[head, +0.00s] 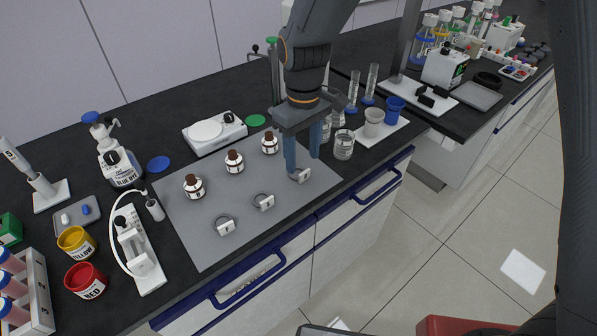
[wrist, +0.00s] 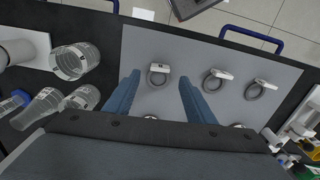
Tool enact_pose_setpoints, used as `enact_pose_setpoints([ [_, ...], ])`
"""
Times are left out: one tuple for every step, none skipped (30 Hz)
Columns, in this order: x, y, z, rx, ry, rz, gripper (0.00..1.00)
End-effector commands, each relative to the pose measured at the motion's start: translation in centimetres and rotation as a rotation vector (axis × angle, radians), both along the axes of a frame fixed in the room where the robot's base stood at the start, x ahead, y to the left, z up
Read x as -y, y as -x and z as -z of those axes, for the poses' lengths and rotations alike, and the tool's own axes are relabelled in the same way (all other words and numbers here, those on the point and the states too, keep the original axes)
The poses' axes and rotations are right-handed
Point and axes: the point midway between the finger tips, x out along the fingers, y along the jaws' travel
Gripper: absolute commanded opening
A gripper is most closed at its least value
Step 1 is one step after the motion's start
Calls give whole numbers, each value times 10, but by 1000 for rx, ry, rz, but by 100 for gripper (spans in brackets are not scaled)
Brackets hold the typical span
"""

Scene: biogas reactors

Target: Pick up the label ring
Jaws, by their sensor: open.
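Three label rings, each a dark ring with a white numbered tag, lie in a row on the grey mat (head: 190,245). They are the left ring (head: 225,226), the middle ring (head: 263,202) and the right ring (head: 300,175). My gripper (head: 302,163) is open and empty, pointing down at the right ring, which its fingers partly hide. In the wrist view, this ring (wrist: 158,74) shows between the two blue fingertips (wrist: 160,78), with a gap on each side. The other two rings, (wrist: 216,77) and (wrist: 260,88), lie to the right of the fingers there.
Several brown bottles (head: 194,187) stand behind the rings on the mat. Clear glass beakers (head: 344,145) and a blue cup (head: 395,109) stand close on the right. A white scale (head: 214,132) is at the back. The mat's front strip is clear.

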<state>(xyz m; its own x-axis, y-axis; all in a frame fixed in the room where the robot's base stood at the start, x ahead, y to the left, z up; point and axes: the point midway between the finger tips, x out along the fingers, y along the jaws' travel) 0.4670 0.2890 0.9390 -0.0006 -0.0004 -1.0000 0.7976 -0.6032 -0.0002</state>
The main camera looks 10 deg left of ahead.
Motion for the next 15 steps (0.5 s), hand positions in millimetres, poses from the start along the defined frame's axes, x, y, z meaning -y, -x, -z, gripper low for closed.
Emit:
enact_pose_setpoints([
  [2, 2, 5, -3, 2, 1, 50],
  [3, 3, 9, -3, 3, 1, 50],
  [4, 3, 14, -3, 3, 1, 50],
  [4, 4, 18, -3, 3, 1, 50],
  [5, 4, 22, -3, 3, 1, 50],
  [5, 4, 28, -3, 2, 1, 50],
  [4, 4, 31, -2, 1, 1, 50],
  [4, 3, 34, -2, 1, 1, 50],
  [4, 3, 38, -1, 1, 1, 50],
  [4, 3, 40, -1, 1, 1, 50],
  [4, 3, 41, -1, 1, 1, 50],
  [4, 3, 43, 0, 0, 1, 50],
  [4, 3, 44, 0, 0, 1, 50],
  [4, 3, 44, 0, 0, 1, 50],
  [4, 3, 45, 1, -1, 1, 50],
])
